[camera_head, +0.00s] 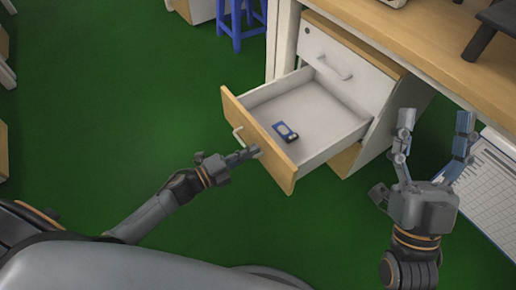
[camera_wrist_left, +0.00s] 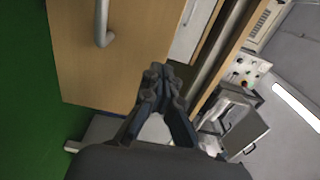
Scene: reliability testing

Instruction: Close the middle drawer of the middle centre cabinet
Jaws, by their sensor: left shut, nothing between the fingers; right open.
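The cabinet (camera_head: 345,72) is white with wood trim and stands under the desk. Its middle drawer (camera_head: 257,138) is pulled far out, with a wood front and a light handle (camera_head: 237,134). A small blue and white item (camera_head: 285,132) lies inside it. My left gripper (camera_head: 252,152) is shut and empty, with its fingertips close to the drawer front below the handle; I cannot tell if they touch. In the left wrist view the gripper (camera_wrist_left: 155,75) is in front of the wood panel (camera_wrist_left: 110,60) and handle (camera_wrist_left: 102,25). My right gripper (camera_head: 434,125) is open and empty, to the right of the drawer.
The wooden desk top (camera_head: 440,60) runs along the upper right, above the cabinet. A blue stool (camera_head: 240,22) stands at the back. A white gridded panel (camera_head: 488,185) is at the right. The green floor (camera_head: 110,100) is clear on the left.

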